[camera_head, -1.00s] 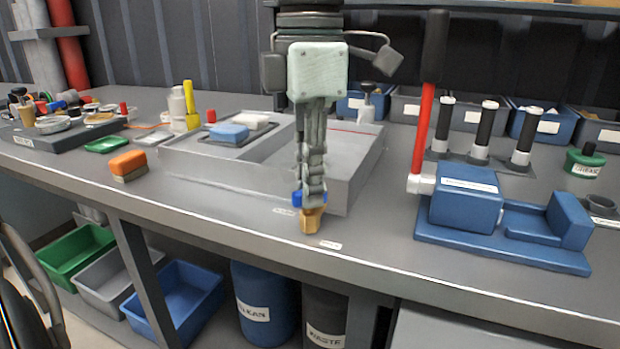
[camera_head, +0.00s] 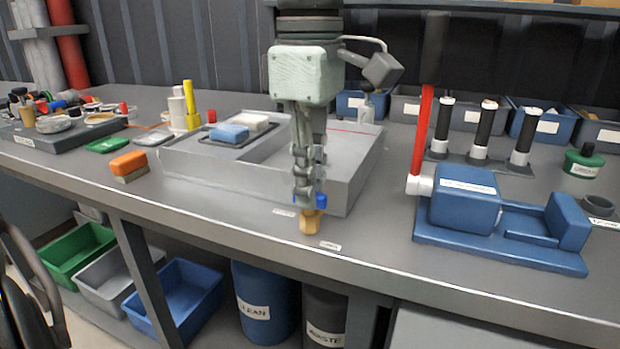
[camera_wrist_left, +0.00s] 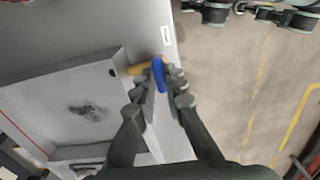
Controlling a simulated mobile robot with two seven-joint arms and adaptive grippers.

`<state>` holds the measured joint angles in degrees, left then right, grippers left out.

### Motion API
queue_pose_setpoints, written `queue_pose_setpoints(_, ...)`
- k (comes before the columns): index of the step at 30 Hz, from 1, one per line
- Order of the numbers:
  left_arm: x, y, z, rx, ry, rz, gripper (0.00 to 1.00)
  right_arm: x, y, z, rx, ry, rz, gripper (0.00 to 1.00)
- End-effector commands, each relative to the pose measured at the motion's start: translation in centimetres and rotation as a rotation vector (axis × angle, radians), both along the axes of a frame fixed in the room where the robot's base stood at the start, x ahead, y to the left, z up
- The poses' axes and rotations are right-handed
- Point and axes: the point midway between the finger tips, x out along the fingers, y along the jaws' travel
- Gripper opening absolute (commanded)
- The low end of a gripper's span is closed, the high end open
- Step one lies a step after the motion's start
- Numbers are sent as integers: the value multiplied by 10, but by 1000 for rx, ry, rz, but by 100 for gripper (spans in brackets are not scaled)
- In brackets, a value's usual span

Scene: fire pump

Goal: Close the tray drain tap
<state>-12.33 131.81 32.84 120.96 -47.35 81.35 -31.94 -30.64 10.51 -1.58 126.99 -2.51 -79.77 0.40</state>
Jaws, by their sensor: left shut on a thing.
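The tray drain tap has a brass body (camera_head: 311,223) at the front foot of the grey tray (camera_head: 350,185) and a blue handle (camera_head: 321,201). My left gripper (camera_head: 305,204) reaches down from above and is shut on the blue handle, partly hiding it. In the left wrist view the blue handle (camera_wrist_left: 158,73) sits between the fingertips, and the brass body (camera_wrist_left: 140,69) lies across behind it. How far the tap is turned I cannot tell.
A blue pump block with a red lever (camera_head: 421,135) stands to the right. Blue and white sponges (camera_head: 229,133) lie at the tray's left. Small white labels (camera_head: 330,246) lie beside the tap near the bench's front edge.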

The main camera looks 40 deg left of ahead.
Motion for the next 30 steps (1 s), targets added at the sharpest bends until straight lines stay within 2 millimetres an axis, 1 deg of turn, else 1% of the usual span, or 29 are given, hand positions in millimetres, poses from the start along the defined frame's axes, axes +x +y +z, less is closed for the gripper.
queue_pose_setpoints(14, 0, 1, 0, 2, -1, -18, 0, -1, 0, -3, 1, 5, 0, 40)
queue_pose_setpoints(15, 0, 1, 0, 2, -1, -17, 12, -1, 0, -3, 1, 5, 0, 40)
queue_pose_setpoints(20, 0, 0, 0, 1, -1, -16, 32, -3, 1, -3, 1, 8, 0, 40)
queue_pose_setpoints(26, 0, 0, 0, 1, -1, -16, 32, -6, 1, -3, 1, 11, 1, 40)
queue_pose_setpoints(30, 0, 0, 3, 1, -2, -15, 32, -2, 0, -1, -1, 3, 2, 40)
